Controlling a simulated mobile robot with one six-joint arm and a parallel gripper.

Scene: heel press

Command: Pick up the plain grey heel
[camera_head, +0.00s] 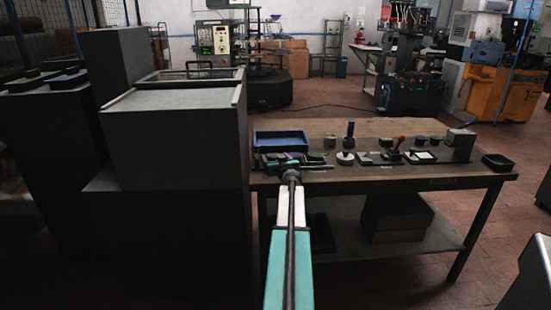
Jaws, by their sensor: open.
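My arm reaches forward from the bottom of the view to the front left of the worktable (440,178). My gripper (283,161) is over the table's front left area, just in front of the blue tray; its fingers are small and dark, and the jaws are open. Small dark and grey pieces lie around it, including one just right of it (316,157). I cannot tell which piece is the plain grey heel; it may be hidden by my gripper. No piece is visibly held.
The blue tray (280,135) stands at the table's back left. A tall dark cabinet (175,145) borders the table's left side.

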